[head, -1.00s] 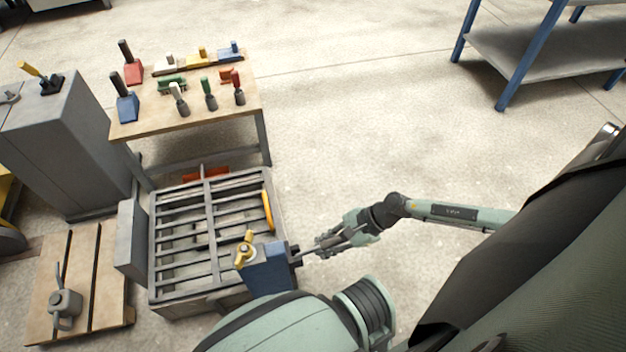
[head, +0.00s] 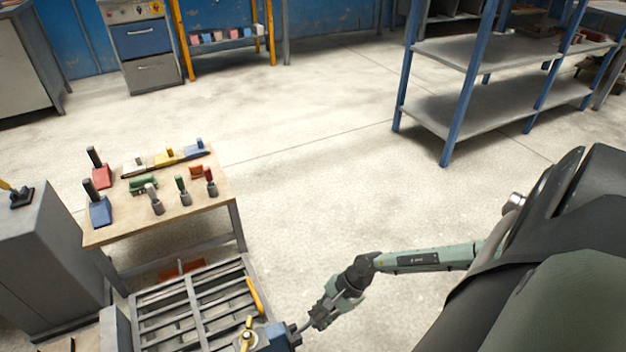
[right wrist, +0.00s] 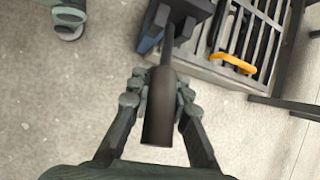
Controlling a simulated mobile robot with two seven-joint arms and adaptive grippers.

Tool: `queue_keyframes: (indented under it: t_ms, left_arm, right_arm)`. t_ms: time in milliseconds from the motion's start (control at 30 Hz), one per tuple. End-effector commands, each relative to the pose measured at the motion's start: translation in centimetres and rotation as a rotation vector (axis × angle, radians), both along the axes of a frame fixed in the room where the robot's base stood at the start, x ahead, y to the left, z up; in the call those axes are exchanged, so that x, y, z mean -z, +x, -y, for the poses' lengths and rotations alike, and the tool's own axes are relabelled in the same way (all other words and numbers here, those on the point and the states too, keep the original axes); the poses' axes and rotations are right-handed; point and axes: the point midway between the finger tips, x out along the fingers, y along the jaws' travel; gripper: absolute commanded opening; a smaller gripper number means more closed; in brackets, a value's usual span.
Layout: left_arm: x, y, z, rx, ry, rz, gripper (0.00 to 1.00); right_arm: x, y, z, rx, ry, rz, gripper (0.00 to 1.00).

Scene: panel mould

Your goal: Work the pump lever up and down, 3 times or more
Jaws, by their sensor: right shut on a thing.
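The pump (head: 272,336) is a blue box with a yellow valve knob (head: 246,338), cut off by the bottom edge of the head view. Its lever shows in the right wrist view as a dark rod with a thick dark grip (right wrist: 158,112). My right gripper (head: 316,318) is beyond the pump's right side. In the right wrist view, my right gripper (right wrist: 160,92) has its fingers closed on both sides of the lever grip. The lever's exact height is hard to tell from these views. My left gripper is not in view.
A slatted metal frame (head: 200,292) with a yellow handle (head: 254,296) stands beside the pump. Behind it is a wooden table (head: 165,213) with several coloured tools. A grey cabinet (head: 45,270) stands at left. A blue-framed shelf (head: 470,100) is at back right. The floor between is clear.

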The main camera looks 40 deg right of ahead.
Motion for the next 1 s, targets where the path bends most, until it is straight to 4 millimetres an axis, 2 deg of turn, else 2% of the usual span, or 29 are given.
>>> queue_keyframes:
  t_ms: [467,500,700,1000]
  left_arm:
    - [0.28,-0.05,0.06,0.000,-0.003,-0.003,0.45]
    - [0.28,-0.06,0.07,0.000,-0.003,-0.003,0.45]
    - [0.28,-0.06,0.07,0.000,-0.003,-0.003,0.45]
    - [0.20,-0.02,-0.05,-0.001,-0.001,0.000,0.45]
  right_arm:
    - [-0.06,-0.02,0.23,-0.002,-0.006,-0.002,0.00]
    - [-0.07,-0.01,0.22,-0.002,-0.006,-0.002,0.18]
    - [-0.07,-0.01,0.20,-0.001,-0.005,-0.001,0.41]
    - [-0.18,-0.03,0.27,-0.001,-0.005,-0.001,0.41]
